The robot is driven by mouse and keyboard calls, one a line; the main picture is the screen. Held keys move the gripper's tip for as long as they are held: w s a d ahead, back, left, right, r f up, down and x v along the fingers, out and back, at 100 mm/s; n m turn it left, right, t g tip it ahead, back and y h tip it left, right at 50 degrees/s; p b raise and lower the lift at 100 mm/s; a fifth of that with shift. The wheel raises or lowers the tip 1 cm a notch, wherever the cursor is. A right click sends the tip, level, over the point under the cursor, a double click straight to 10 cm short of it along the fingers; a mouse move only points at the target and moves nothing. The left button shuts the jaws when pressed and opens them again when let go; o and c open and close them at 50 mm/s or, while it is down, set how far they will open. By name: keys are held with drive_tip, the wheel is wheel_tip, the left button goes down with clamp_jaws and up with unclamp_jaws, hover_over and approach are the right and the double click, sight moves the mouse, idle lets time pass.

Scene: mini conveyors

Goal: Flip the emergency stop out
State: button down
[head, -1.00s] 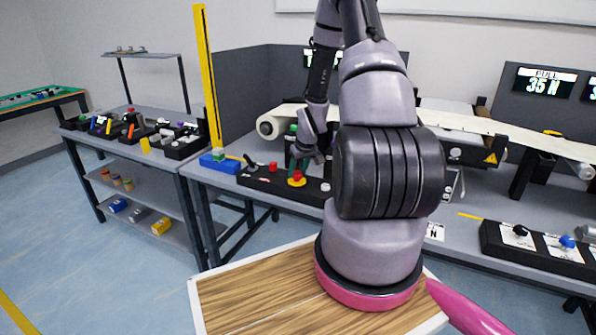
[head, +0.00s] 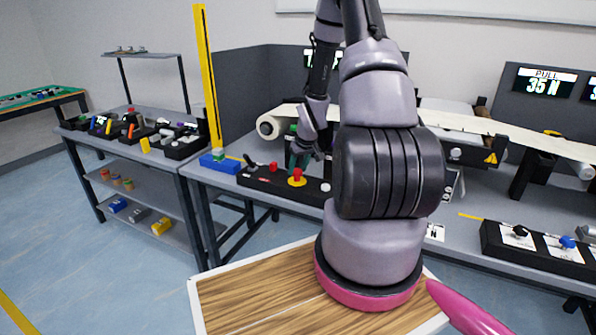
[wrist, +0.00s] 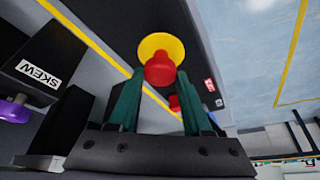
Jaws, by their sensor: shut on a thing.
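The emergency stop is a red mushroom knob (head: 297,174) on a yellow round base (head: 297,183), set in a long black panel (head: 262,180) on the bench. In the wrist view its red knob (wrist: 160,70) sits between my fingertips, with the yellow base (wrist: 160,44) beyond it. My gripper (wrist: 159,76) has two dark green fingers, shut on the red knob from both sides. In the head view my gripper (head: 294,164) reaches down to the knob from behind, partly hidden by my arm.
The same panel carries a black lever (head: 249,161), a smaller red button (head: 273,167) and a white knob (head: 325,187). A blue box (head: 219,161) stands left of it. A roller belt (head: 272,125) lies behind. A purple knob by a SKEW label (wrist: 38,74) shows in the wrist view.

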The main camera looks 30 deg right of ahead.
drive_tip(key=shift+c, duration=1.6)
unclamp_jaws()
drive_tip(key=shift+r, duration=0.2)
drive_tip(key=v, duration=1)
drive_tip(key=shift+s+r, duration=0.2)
drive_tip(key=shift+r, duration=0.1)
drive_tip(key=s+a+r+m+t+h, duration=0.1)
drive_tip(key=s+a+r, duration=0.2)
drive_tip(key=r, duration=0.6)
drive_tip(key=s+a+r+m, duration=0.1)
drive_tip(key=s+a+r, duration=0.2)
drive_tip(key=r, duration=0.6)
drive_tip(key=s+a+r+m+y, duration=0.1)
drive_tip(key=s+a+r, duration=0.4)
drive_tip(key=s, duration=0.3)
drive_tip(key=s+a+r+m+t+y, duration=0.1)
drive_tip(key=s+a+r+y, duration=0.1)
drive_tip(key=s+a+r, duration=0.3)
wheel_tip(320, 180, up, 3)
drive_tip(key=s, duration=0.3)
drive_tip(key=shift+m+t, duration=0.3)
